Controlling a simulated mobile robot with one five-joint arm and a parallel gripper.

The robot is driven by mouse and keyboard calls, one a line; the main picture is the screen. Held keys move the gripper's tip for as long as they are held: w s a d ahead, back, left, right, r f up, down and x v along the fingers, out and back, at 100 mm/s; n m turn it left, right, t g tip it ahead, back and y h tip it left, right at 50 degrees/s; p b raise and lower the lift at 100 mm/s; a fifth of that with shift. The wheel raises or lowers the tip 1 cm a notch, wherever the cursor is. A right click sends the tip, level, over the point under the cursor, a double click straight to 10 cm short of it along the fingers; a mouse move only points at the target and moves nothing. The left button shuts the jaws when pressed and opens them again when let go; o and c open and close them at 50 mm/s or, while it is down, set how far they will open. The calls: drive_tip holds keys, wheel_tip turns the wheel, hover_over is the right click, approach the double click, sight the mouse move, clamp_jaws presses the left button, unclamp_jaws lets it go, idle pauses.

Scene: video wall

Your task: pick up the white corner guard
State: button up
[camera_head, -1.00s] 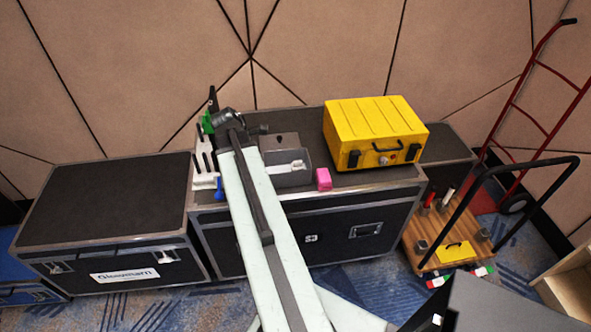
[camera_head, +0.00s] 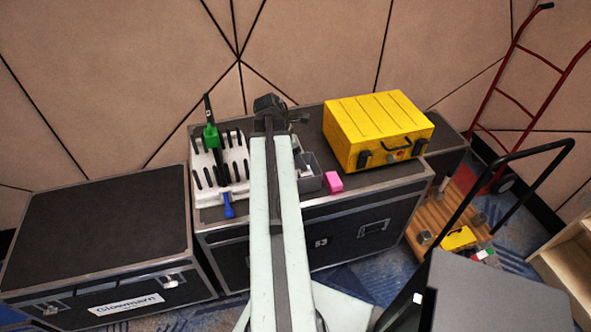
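A grey bin (camera_head: 311,184) stands on the black flight case, partly hidden behind my arm. A small white piece (camera_head: 307,170) shows in it and may be the white corner guard; it is too small and too covered to be sure. My gripper (camera_head: 283,112) is over the back of the case top, above and behind the bin, apart from the white piece. Its fingers are dark and too small to tell open from shut, and I see nothing held.
Left of my arm is a white slotted rack (camera_head: 207,187) with green (camera_head: 210,136) and blue (camera_head: 228,206) tools. A pink block (camera_head: 333,181) and yellow case (camera_head: 376,128) are to the right. A lower black case (camera_head: 95,230) stands left; a wooden cart (camera_head: 432,216) stands right.

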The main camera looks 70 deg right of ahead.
sight(306, 172)
drive_tip(key=f+b, duration=0.1)
drive_tip(key=f, duration=0.1)
drive_tip(key=b, duration=0.1)
drive_tip(key=shift+d+f+b, duration=0.25)
drive_tip(key=shift+f+b, duration=0.1)
drive_tip(key=shift+f, duration=0.05)
drive_tip(key=shift+r, duration=0.15)
drive_tip(key=b+x, duration=0.4)
drive_tip(key=x, duration=0.1)
drive_tip(key=shift+s+f+b, duration=0.2)
drive_tip(key=shift+s+b, duration=0.05)
drive_tip(key=shift+b, duration=0.15)
drive_tip(key=shift+r, duration=0.2)
clamp_jaws()
